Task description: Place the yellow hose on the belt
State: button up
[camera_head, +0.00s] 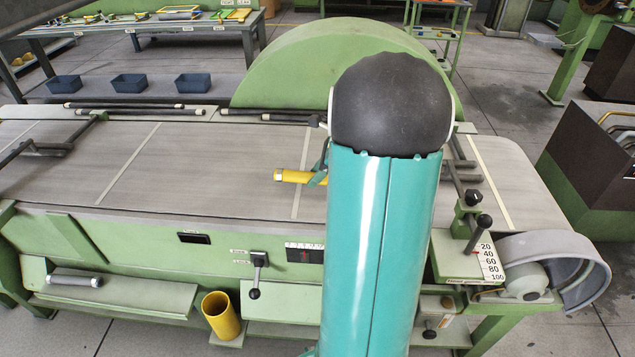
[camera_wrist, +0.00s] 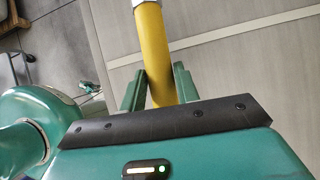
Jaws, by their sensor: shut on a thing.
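The yellow hose (camera_head: 293,176) shows in the head view as a short yellow piece with a pale end, left of my arm and over the belt (camera_head: 235,160). My gripper (camera_head: 320,176) is shut on it, mostly hidden behind my arm. In the wrist view the hose (camera_wrist: 153,45) runs between the two green fingers of my gripper (camera_wrist: 158,78), its pale end at the top. The grey belt (camera_wrist: 245,75) with pale cross lines fills the right of that view. I cannot tell whether the hose touches the belt.
Dark rods (camera_head: 135,107) lie along the belt's far edge. A green domed cover (camera_head: 285,75) stands behind it. A lever with a scale (camera_head: 488,262) is at the front right. A yellow cup (camera_head: 221,314) stands below the front edge. The belt's left part is largely clear.

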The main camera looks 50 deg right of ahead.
jog(key=shift+d+f, duration=0.1)
jog(key=shift+f, duration=1.55)
jog(key=o, duration=1.1)
jog(key=shift+f, duration=0.1)
jog(key=shift+c, duration=0.2)
